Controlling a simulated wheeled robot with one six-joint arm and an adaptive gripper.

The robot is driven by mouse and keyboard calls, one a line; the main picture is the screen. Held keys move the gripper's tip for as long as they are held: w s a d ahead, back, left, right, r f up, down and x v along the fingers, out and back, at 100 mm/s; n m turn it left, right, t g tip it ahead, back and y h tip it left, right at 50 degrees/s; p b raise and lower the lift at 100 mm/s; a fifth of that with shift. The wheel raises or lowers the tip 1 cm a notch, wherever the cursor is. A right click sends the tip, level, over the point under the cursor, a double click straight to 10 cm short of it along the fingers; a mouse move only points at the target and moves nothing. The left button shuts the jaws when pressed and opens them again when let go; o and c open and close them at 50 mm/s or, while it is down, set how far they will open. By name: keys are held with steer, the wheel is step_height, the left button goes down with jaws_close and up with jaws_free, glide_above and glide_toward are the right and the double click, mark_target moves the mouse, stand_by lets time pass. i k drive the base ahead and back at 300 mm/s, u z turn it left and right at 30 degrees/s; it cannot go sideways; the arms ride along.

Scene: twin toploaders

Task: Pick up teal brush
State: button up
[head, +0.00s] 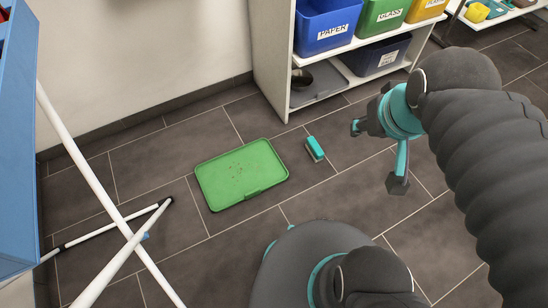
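The teal brush (315,147) lies on the dark tiled floor, just right of a green tray (207,182). Its teal back is up and a paler edge shows along its lower side. My gripper (376,156) is to the right of the brush in the picture, apart from it. Its two teal fingers with dark tips are spread wide, with nothing between them. The brush is fully in view.
White crossed poles (117,219) and a blue panel stand at left. Floor around the brush is clear apart from the tray.

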mark_target(316, 153)
steer(key=k, duration=0.5)
steer(key=z, duration=0.9)
steer(key=i, duration=0.9)
steer(key=u, duration=1.85)
